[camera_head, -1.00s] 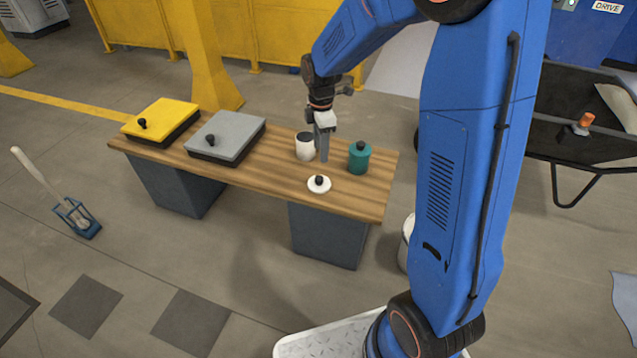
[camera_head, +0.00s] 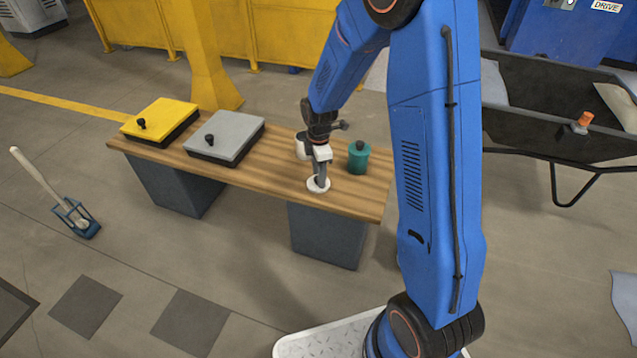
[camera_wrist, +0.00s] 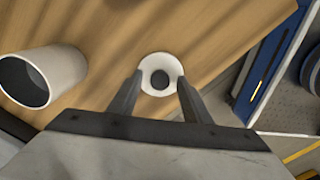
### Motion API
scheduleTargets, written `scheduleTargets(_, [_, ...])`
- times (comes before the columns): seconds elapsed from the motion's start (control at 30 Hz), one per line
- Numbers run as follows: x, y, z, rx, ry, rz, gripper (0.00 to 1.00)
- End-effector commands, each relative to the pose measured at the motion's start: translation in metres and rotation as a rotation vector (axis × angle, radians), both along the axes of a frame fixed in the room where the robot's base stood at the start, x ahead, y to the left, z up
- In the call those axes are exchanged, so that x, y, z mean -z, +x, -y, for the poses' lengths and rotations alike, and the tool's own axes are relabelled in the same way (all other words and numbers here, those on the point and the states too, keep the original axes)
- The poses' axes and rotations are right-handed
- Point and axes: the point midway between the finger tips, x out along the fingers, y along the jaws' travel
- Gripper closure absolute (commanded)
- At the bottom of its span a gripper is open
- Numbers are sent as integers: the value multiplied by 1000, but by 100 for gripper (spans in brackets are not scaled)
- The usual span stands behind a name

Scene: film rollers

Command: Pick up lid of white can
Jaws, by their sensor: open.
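The white lid (camera_head: 318,185) lies flat on the wooden bench near its front edge. In the wrist view the lid (camera_wrist: 161,66) shows its dark round knob, in line with the gap between my fingers. My gripper (camera_head: 319,180) is open and low over the lid, hiding part of it and its knob in the head view. In the wrist view the fingers of my gripper (camera_wrist: 158,84) stand apart with nothing held between them. The white can (camera_wrist: 46,76) is open at the top. In the head view the can (camera_head: 301,147) is partly hidden behind my gripper.
A teal can (camera_head: 358,159) with a lid and dark knob stands right of my gripper. A grey box (camera_head: 226,134) and a yellow box (camera_head: 161,116) with knobs stand on the bench's left. The bench top (camera_head: 270,172) is bare left of the lid.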

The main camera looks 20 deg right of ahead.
Motion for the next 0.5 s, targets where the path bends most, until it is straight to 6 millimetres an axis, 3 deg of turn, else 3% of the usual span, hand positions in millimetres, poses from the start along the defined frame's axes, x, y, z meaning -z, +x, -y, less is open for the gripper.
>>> scheduleTargets(0.3, [6, 0, 0, 0, 0, 0, 56])
scheduleTargets(0.5, [6, 0, 0, 0, 0, 0, 100])
